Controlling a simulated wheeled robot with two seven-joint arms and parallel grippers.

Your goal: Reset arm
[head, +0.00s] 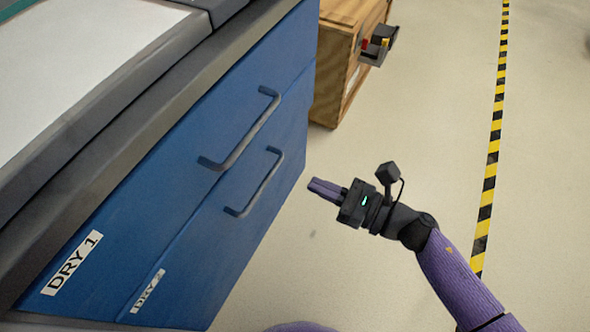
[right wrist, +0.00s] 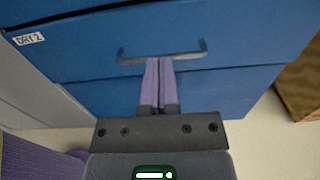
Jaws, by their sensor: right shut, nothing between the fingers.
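My right gripper (head: 324,190) is at the middle of the head view, with its purple fingers together and nothing between them. It points at the blue cart's drawer fronts and looks apart from them, with floor visible around it. In the right wrist view the closed fingers (right wrist: 159,82) overlap the line of a grey drawer handle (right wrist: 130,56); I cannot tell touching from that view. The purple right arm (head: 455,275) reaches in from the lower right. My left gripper is not in view.
The blue cart (head: 190,190) fills the left, with closed drawers labelled DRY 1 (head: 72,264) and DRY 2 (head: 148,290), and two handles (head: 243,135) (head: 258,188). A wooden crate (head: 340,65) stands behind it. Floor right of my arm is clear up to the striped tape (head: 490,165).

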